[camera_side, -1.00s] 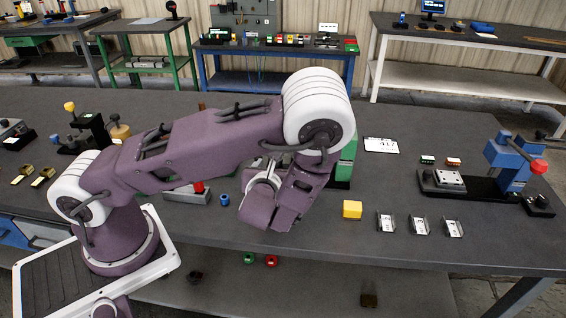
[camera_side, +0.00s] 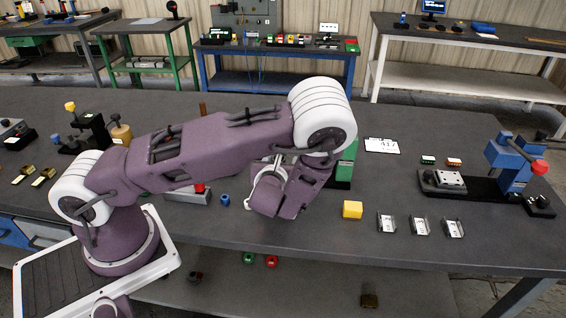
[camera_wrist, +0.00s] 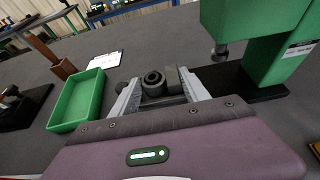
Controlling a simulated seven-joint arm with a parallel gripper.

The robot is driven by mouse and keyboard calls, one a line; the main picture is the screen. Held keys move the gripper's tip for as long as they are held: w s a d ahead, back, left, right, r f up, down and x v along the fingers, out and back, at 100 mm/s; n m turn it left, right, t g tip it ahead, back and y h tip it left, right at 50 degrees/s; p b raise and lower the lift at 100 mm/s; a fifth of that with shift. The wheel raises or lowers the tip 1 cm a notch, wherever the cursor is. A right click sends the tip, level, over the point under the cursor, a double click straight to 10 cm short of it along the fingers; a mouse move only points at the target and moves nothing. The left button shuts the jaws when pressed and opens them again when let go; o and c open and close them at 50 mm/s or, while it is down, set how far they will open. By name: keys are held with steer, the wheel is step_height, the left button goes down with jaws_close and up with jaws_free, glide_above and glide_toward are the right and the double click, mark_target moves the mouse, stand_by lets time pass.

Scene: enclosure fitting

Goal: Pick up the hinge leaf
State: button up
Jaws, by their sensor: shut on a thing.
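In the wrist view my gripper (camera_wrist: 158,80) has its two pale fingers on either side of a dark grey part, the hinge leaf (camera_wrist: 153,83) as far as I can tell. A round knuckle with a hole shows on it between the fingers. My gripper is shut on this part. Its lower side is hidden, so I cannot tell whether it touches the table. In the side view my wrist hides the fingertips and the held part.
A green press (camera_wrist: 275,45) on a black base stands close on the right. A green tray (camera_wrist: 80,105) lies on the left. In the side view a yellow block (camera_side: 352,209) and small metal brackets (camera_side: 420,226) lie to the right, with a blue clamp fixture (camera_side: 508,160) beyond.

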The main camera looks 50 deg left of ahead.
steer(key=shift+r, duration=0.1)
step_height(320, 180, up, 18)
steer(key=f, duration=0.1)
steer(key=d+r+m+t+h, duration=0.1)
steer(key=d+m+t+h, duration=0.2)
steer(key=d+m+h, duration=0.35)
steer(key=a+n+g+y, duration=0.3)
steer(key=a+n+y, duration=0.3)
steer(key=shift+a, duration=0.3)
steer(key=shift+f+n+y, duration=0.15)
steer(key=shift+n+y, duration=0.1)
step_height(320, 180, down, 18)
steer(key=shift+r, duration=0.25)
